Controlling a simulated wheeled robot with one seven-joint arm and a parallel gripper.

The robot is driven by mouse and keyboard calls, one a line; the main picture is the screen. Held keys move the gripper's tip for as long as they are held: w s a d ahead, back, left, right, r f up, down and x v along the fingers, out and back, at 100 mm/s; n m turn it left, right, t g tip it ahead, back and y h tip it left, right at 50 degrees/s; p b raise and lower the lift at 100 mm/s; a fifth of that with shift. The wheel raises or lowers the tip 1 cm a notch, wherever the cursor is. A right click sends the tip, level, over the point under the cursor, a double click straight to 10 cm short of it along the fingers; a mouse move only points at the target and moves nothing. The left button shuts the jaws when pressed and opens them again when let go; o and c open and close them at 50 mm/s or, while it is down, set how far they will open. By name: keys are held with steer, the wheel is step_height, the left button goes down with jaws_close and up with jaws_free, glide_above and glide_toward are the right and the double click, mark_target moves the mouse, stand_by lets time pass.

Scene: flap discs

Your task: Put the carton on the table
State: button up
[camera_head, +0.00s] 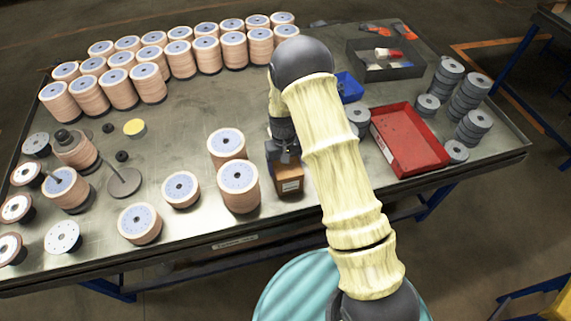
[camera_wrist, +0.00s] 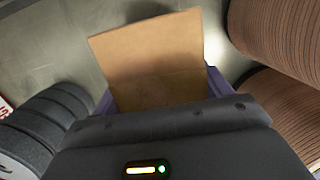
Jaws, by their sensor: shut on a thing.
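In the wrist view the carton (camera_wrist: 150,55) is a plain brown face between the fingers, slightly tilted in the picture. My gripper's fingers (camera_wrist: 158,92) show at both sides of it. The carton's underside is hidden, so I cannot tell whether it touches the table.
Stacked flap discs (camera_head: 238,186) stand close left of the carton. Rows of disc stacks (camera_head: 148,82) fill the back left. A red tray (camera_head: 408,138), a blue bin (camera_head: 349,87), a dark tray (camera_head: 372,70) and grey disc stacks (camera_head: 474,126) are on the right. Bare table lies at centre left.

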steer(key=shift+f, duration=0.1)
steer(key=o, duration=1.9)
steer(key=shift+c, duration=0.2)
steer(key=r+b, duration=0.1)
steer(key=r, duration=0.3)
steer(key=w+r+b, duration=0.1)
steer(key=r, duration=0.3)
steer(key=r+b, duration=0.1)
steer(key=r, duration=0.3)
steer(key=shift+w+a+r, duration=0.1)
steer(key=shift+w+a, duration=0.05)
steer(key=shift+w, duration=0.25)
steer(key=s+d+r+t, duration=0.1)
steer(key=s+d+r, duration=0.1)
steer(key=s, duration=0.4)
steer(key=s+d+r+m+t, duration=0.1)
steer(key=s+d+r+t, duration=0.1)
steer(key=s+d, duration=0.3)
steer(key=s+d+r+m+t, duration=0.1)
steer(key=s+d, duration=0.3)
steer(key=s, duration=0.4)
steer(key=shift+s+r, duration=0.35)
steer(key=shift+r, duration=0.5)
